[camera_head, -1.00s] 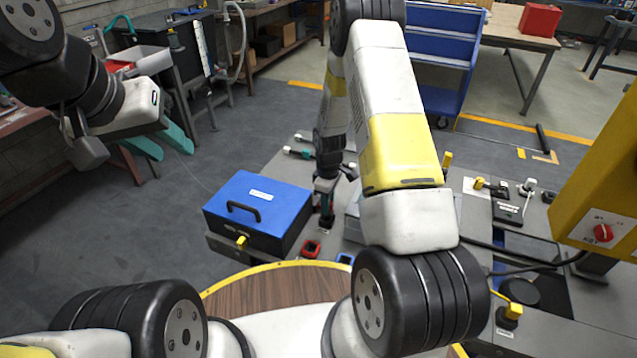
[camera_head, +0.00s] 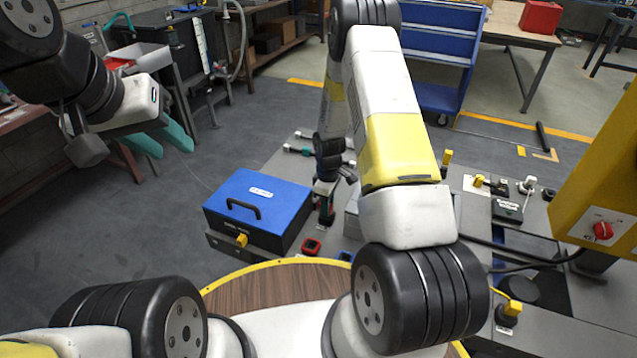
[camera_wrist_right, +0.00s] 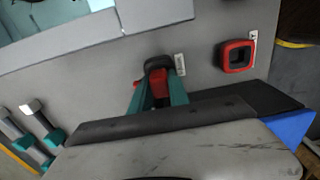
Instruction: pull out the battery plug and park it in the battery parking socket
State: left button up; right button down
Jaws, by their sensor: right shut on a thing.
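My right gripper (camera_wrist_right: 157,98) has teal fingers and is shut on a red and black plug (camera_wrist_right: 159,88), seen in the right wrist view just above or at the grey panel. A black rim or plug top shows at its far end; whether the plug is seated in a socket there I cannot tell. A red-rimmed socket (camera_wrist_right: 237,56) with a dark, empty middle lies to its right, apart from it. In the head view the red-rimmed socket (camera_head: 311,246) is in front of my right gripper (camera_head: 326,218). My left gripper (camera_head: 172,150) is open and empty at the left, in the air.
A blue box (camera_head: 258,203) with a black handle stands left of my right gripper. A blue-rimmed socket (camera_head: 346,256) is partly hidden by my right arm. A yellow box with a red knob (camera_head: 603,230) stands at the right. Several connectors lie on the grey deck.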

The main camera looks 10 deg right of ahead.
jog(key=shift+f, duration=0.25)
jog(key=c, duration=1.2)
grip_release()
jog(key=shift+o, duration=0.2)
jog(key=shift+r, duration=3.9)
